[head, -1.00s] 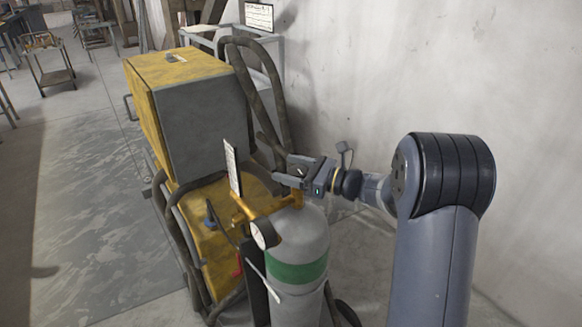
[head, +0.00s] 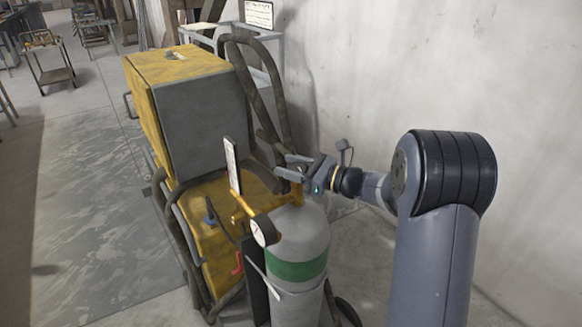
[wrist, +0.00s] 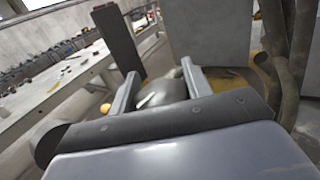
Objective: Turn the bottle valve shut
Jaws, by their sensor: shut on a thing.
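The gas bottle (head: 303,242) is grey with a green band and stands upright in front of the yellow machine. Its brass valve fitting (head: 268,204) sits on top, with a round gauge (head: 263,232) at the front left. My gripper (head: 290,167) is at the top of the valve, reaching in from the right, and is shut on the bottle valve. The valve's handle is mostly hidden by the fingers in the head view. In the wrist view a rounded grey thing (wrist: 162,91) shows between the two fingers; I cannot tell whether it is the handle or the bottle.
A yellow and grey machine (head: 200,110) with dark hoses (head: 275,90) stands behind and left of the bottle. A white card (head: 232,165) stands upright beside the valve. The pale wall (head: 400,60) is on the right. Open floor (head: 85,200) lies at the left.

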